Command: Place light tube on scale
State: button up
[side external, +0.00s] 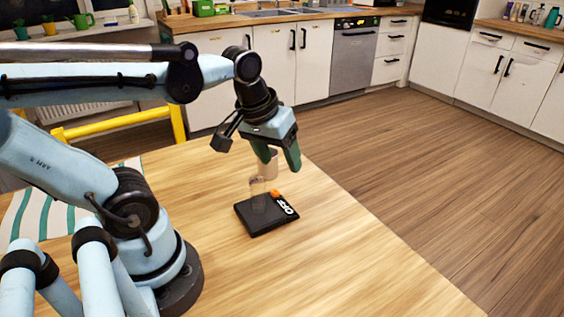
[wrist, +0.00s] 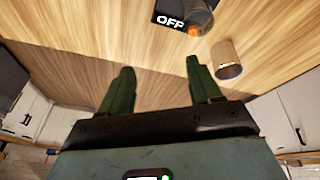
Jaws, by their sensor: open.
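A black scale (side external: 265,229) with white "OFF" lettering and an orange knob (side external: 275,193) lies on the wooden table. A clear tube (side external: 257,197) stands upright on it. A brownish translucent tube (side external: 268,168) stands upright behind the scale, partly hidden by my gripper. My gripper (side external: 279,160) points down above the table near that tube, its green fingers apart and empty. In the wrist view my gripper (wrist: 158,68) shows open, and a tan tube (wrist: 228,70) lies just right of the right fingertip. The scale (wrist: 175,18) is cut off at the top edge there.
The wooden table (side external: 340,270) is clear to the right and in front of the scale. A striped cloth (side external: 50,215) lies at the left. A yellow chair (side external: 120,123) stands behind the table, and cabinets line the back.

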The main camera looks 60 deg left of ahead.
jog(key=shift+w+d+f+m+t, duration=0.15)
jog(key=shift+w+d+m+t, duration=0.3)
jog(key=shift+m, duration=0.45)
jog(key=shift+w+d+f+m+t, duration=0.25)
jog(key=shift+d+m+t, duration=0.4)
jog(key=shift+m, duration=0.25)
jog(key=shift+w+d+f+m+t, duration=0.1)
jog(key=shift+w+d+m+t, duration=0.35)
jog(key=shift+m, duration=0.45)
